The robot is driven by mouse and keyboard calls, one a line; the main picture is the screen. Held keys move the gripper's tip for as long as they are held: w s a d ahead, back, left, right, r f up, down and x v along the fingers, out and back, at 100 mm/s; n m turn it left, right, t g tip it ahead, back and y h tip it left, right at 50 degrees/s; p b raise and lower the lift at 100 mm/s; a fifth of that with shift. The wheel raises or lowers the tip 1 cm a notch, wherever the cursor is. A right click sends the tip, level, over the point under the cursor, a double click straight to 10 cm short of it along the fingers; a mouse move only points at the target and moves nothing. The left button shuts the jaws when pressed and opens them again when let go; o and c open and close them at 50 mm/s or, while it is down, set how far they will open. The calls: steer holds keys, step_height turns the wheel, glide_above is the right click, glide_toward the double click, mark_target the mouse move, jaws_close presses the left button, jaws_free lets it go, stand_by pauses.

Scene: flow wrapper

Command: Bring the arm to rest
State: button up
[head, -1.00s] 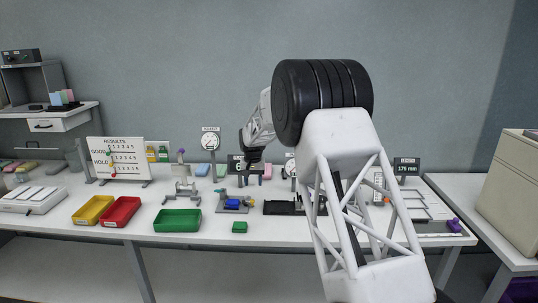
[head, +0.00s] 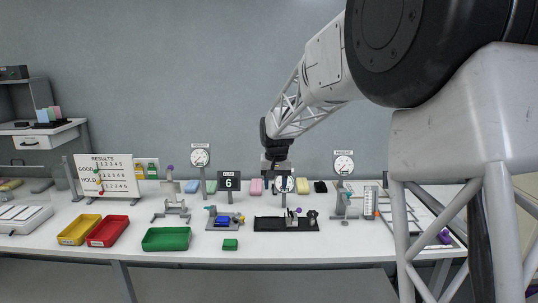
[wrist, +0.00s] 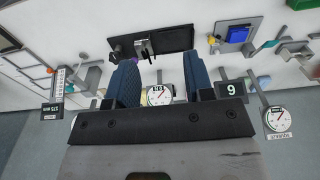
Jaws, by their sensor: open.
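My gripper (head: 276,180) hangs pointing down above the back of the white bench, in front of a round dial gauge. In the wrist view its two blue ribbed fingers (wrist: 158,85) stand apart with nothing between them. A dial gauge (wrist: 160,94) shows in the gap, behind the fingers. My arm reaches in from the right of the head view and hides the bench's right end.
Dial gauges and a flap sign (head: 229,182) stand along the back.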

steer(key=s+d+r, duration=0.2)
steer(key=s+d, duration=0.2)
steer(key=s, duration=0.4)
steer(key=s+d+r+t, duration=0.1)
steer(key=s+d+r, duration=0.15)
steer(key=s, duration=0.55)
steer(key=s+d+r, duration=0.2)
steer(key=s+d, duration=0.2)
steer(key=s, duration=0.4)
steer(key=s+d+f, duration=0.2)
steer(key=s, duration=0.6)
steer(key=s+d+f, duration=0.2)
steer(key=s, duration=0.7)
steer(key=s+d+f, duration=0.2)
steer(key=s, duration=0.7)
steer(key=shift+t, duration=0.4)
